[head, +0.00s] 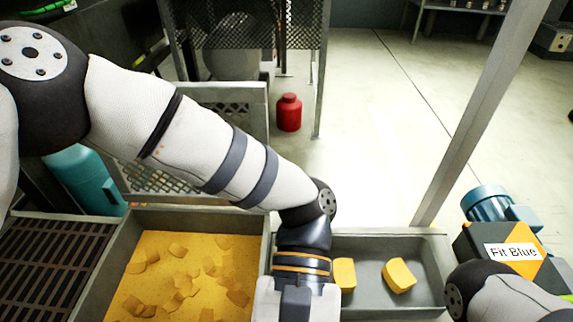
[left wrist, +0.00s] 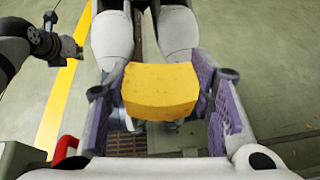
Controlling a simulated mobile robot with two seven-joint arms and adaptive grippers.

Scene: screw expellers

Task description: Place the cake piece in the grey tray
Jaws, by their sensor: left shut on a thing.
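My left gripper (left wrist: 163,108) has purple finger pads on both sides of a yellow cake piece (left wrist: 160,92) and is shut on it in the left wrist view. In the head view its wrist is at the bottom centre, over the left end of the grey tray (head: 436,262); the fingers and the held piece are hidden there. Two cake pieces, one upright beside my wrist (head: 345,274) and one tilted (head: 398,276), are in the grey tray. My right gripper (left wrist: 76,48) seems to be the small dark one in the left wrist view; its fingers are unclear.
A bin (head: 120,258) of yellow crumbs and broken chunks stands left of the grey tray, with a dark grate (head: 40,262) beyond it. A slanting metal post (head: 480,110) and a blue motor (head: 488,203) are at the right. A red bottle (head: 289,112) stands on the floor.

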